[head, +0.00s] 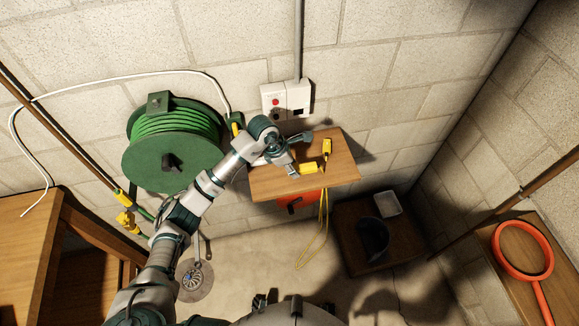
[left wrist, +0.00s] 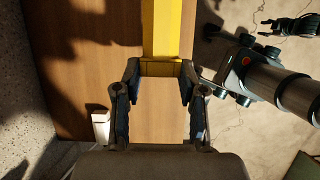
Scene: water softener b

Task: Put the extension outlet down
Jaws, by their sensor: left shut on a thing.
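The extension outlet (head: 308,168) is a yellow block over the small wooden shelf (head: 275,186) on the wall. My left gripper (head: 297,165) is at its left end and shut on it. In the left wrist view, the yellow body (left wrist: 162,30) extends up from between the fingertips of my left gripper (left wrist: 160,70), with the wooden surface behind it. I cannot tell whether the outlet touches the shelf. A second yellow piece (head: 327,147) is on the shelf to its right, and a yellow cable (head: 324,225) hangs below the shelf.
A green hose reel (head: 172,145) is on the wall left of my arm. A wall socket box (head: 287,99) is above the shelf. An orange-red object (head: 298,203) is under the shelf. A dark wooden stand (head: 355,215) is lower right. The shelf's right front is clear.

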